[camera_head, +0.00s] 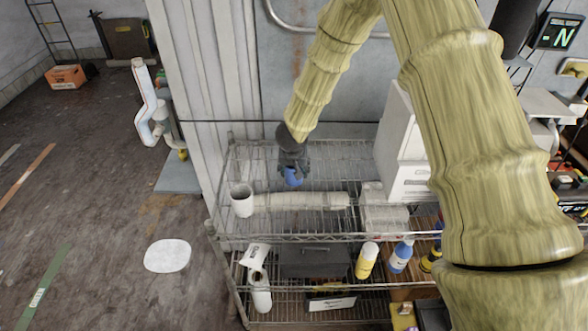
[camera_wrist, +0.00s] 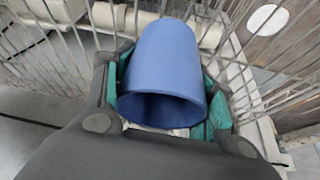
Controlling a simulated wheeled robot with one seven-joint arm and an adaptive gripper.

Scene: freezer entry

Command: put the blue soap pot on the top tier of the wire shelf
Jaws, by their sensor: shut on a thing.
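The blue soap pot (camera_wrist: 165,60) is a smooth blue cup shape, held between the green-padded fingers of my gripper (camera_wrist: 165,105) in the wrist view. Its open end faces the wrist camera. In the head view my gripper (camera_head: 293,172) is shut on the blue pot (camera_head: 293,178), over the back left part of the wire shelf's top tier (camera_head: 335,172). The fingers hide part of the pot. I cannot tell whether the pot touches the wires.
Bare wire shows around my gripper. Bottles (camera_head: 367,260) and a dark box (camera_head: 315,262) fill the tier below.

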